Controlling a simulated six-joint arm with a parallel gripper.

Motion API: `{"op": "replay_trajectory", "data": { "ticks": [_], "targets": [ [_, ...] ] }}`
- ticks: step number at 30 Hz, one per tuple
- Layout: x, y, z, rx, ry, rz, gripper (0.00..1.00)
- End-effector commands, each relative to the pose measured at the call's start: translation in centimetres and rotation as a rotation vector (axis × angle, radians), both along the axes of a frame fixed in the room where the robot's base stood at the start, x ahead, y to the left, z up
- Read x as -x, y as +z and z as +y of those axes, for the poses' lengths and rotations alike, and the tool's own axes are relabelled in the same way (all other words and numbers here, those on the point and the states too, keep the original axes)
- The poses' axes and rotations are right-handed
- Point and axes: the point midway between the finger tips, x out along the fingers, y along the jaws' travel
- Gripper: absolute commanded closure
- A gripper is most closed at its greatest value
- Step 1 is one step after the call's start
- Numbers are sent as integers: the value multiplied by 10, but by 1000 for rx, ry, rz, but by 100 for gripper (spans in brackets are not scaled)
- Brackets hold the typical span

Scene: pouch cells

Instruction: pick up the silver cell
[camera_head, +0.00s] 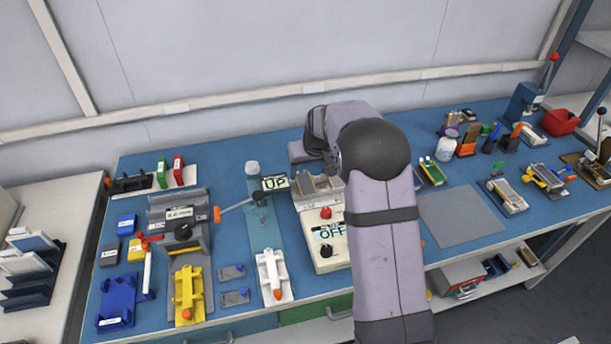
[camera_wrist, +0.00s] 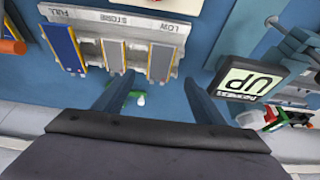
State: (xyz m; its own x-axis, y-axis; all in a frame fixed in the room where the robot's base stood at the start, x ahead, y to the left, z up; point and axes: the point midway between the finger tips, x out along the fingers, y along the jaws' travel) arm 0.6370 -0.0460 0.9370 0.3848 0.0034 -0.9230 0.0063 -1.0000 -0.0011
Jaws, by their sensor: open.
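In the wrist view, a pale rack (camera_wrist: 118,17) marked FULL, STORE and LOW holds upright cells. A grey, silvery cell (camera_wrist: 160,62) stands at the LOW end. Another grey cell (camera_wrist: 114,54) stands in the middle, and a blue cell with orange edges (camera_wrist: 64,48) stands at the FULL end. I cannot tell for certain which grey one is the silver cell. My gripper (camera_wrist: 160,86) is open, its two dark fingers apart just short of the rack, with nothing between them. In the head view the rack's cells (camera_head: 318,185) show partly beside my arm, which hides my fingers.
An "UP" sign (camera_wrist: 252,82) on a lever stands close to the right of my fingers in the wrist view. A cream box marked OFF (camera_head: 328,236) stands in front of the rack. A bare grey mat (camera_head: 461,215) lies at the right.

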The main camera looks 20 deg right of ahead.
Motion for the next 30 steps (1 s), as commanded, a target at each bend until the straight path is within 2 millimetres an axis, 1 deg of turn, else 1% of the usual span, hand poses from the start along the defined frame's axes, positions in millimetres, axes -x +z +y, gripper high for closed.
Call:
{"op": "replay_trajectory", "data": {
  "ticks": [5, 13, 23, 30],
  "targets": [
    [-1, -2, 0, 2, -6, 3, 36],
    [-7, -17, 0, 1, -6, 5, 36],
    [-11, -25, 0, 1, -6, 3, 36],
    [-19, -47, 0, 0, -5, 6, 36]
  ]
}}
